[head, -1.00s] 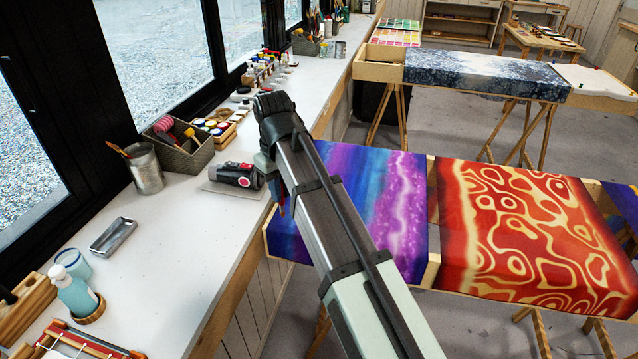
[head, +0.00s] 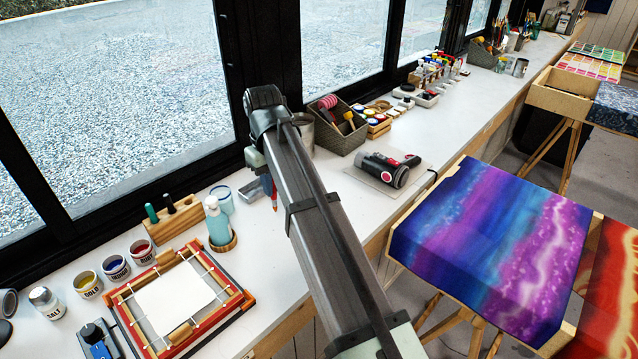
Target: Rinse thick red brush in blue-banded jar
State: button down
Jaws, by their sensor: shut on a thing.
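My gripper (head: 268,182) hangs over the white bench at the end of my arm, its fingers mostly hidden behind the arm. It is shut on the red brush (head: 274,200), of which only a thin red part shows, pointing down toward the bench. The rest of the brush and its bristles are hidden. The blue-banded jar (head: 222,194) stands on the bench to the left of my gripper, partly behind a teal pump bottle (head: 217,222). The brush and the jar are apart.
A wooden frame with white cloth (head: 180,298) lies in front, with several paint jars (head: 116,267) beside it. A wooden block (head: 174,222) holds bottles left of the jar. A metal tray (head: 249,190) lies near my gripper. A basket (head: 340,128) and dark cylindrical tool (head: 388,168) are right.

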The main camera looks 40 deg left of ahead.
jog(key=s+a, duration=0.7)
jog(key=a, duration=0.3)
jog(key=w+a+r+m, duration=0.1)
jog(key=a+m, duration=0.3)
jog(key=a, duration=0.4)
jog(key=shift+w+r, duration=0.3)
jog(key=shift+w, duration=0.1)
jog(key=shift+f, duration=0.15)
